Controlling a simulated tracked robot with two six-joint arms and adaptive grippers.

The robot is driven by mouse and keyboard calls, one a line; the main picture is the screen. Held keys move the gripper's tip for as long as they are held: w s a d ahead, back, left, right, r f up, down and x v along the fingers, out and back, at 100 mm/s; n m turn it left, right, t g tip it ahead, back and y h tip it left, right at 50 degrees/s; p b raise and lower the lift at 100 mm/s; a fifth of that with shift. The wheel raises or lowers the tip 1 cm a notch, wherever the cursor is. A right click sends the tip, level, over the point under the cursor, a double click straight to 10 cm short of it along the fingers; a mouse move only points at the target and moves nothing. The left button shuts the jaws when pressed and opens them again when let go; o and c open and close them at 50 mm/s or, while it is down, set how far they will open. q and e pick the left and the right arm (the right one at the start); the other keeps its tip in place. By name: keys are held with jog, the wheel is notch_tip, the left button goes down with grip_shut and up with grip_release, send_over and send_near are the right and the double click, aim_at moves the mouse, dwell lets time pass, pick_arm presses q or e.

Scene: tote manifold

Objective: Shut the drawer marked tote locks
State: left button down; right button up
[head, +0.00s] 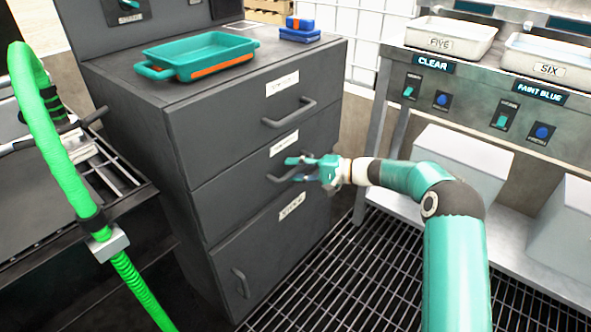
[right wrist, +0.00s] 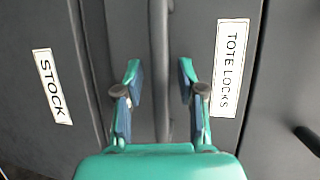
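The tote locks drawer is the middle one in the dark grey cabinet (head: 130,135). Its label (head: 284,143) is readable in the right wrist view (right wrist: 231,67). The drawer's front looks about flush with the cabinet in the head view; I cannot tell whether a small gap is left. My right gripper (head: 296,169) is at this drawer's bar handle (right wrist: 166,60). In the right wrist view my right gripper (right wrist: 158,80) is open, one finger on each side of the handle, with space between. My left gripper is not in view.
A teal tray (head: 200,52) and a blue and orange box (head: 299,30) stand on the cabinet. A stock door with its label (head: 292,207) is below the drawer. A bench (head: 450,80) with white totes stands right. A green hose (head: 58,160) hangs left.

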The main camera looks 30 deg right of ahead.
jog(key=v, duration=1.1)
jog(key=shift+s+d, duration=0.25)
jog(key=shift+d, duration=0.05)
